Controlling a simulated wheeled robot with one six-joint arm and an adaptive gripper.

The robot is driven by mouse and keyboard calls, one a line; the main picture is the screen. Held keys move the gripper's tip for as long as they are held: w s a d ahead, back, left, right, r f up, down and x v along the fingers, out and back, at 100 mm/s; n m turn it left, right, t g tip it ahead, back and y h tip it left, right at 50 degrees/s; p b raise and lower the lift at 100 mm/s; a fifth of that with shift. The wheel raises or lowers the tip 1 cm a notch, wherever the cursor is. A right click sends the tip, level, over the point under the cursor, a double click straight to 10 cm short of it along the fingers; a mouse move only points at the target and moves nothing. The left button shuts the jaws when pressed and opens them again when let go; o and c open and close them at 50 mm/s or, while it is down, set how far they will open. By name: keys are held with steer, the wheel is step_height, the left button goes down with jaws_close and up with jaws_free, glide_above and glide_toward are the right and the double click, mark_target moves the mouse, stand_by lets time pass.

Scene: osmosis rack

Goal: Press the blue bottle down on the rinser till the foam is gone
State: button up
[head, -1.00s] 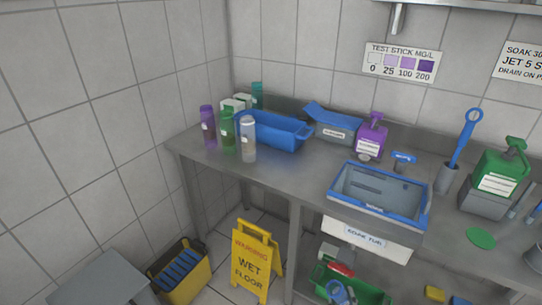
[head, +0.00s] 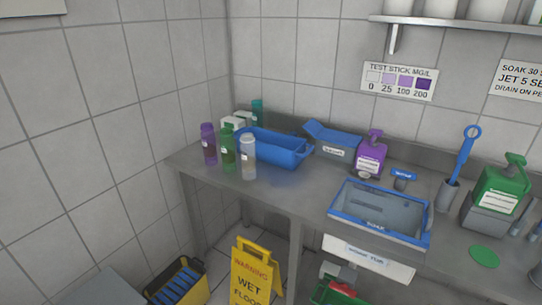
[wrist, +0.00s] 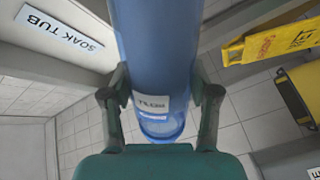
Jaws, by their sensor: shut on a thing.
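In the wrist view, a blue translucent bottle (wrist: 155,55) with a small white label stands between the two fingers of my gripper (wrist: 160,92). The fingers are shut on its sides, and its far end shows against the floor tiles. The bottle's near end runs out of the picture at the top. No foam can be made out on it. My gripper and the blue bottle do not show in the head view. I cannot tell the rinser for certain; a small grey fixture with a blue tag (head: 403,180) stands on the counter behind the blue-rimmed tub.
The blue-rimmed soak tub (head: 340,215) is set in the steel counter (head: 285,196). Purple (head: 208,150), green (head: 228,160) and clear (head: 248,160) bottles stand left of a blue bin (head: 300,155). A yellow wet-floor sign (head: 252,270) stands on the floor, also in the wrist view (wrist: 270,42).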

steer(key=n, duration=0.6)
stand_by(0.3)
steer(key=n, duration=0.6)
stand_by(0.3)
steer(key=n, duration=0.6)
stand_by(0.4)
steer(key=n, duration=0.6)
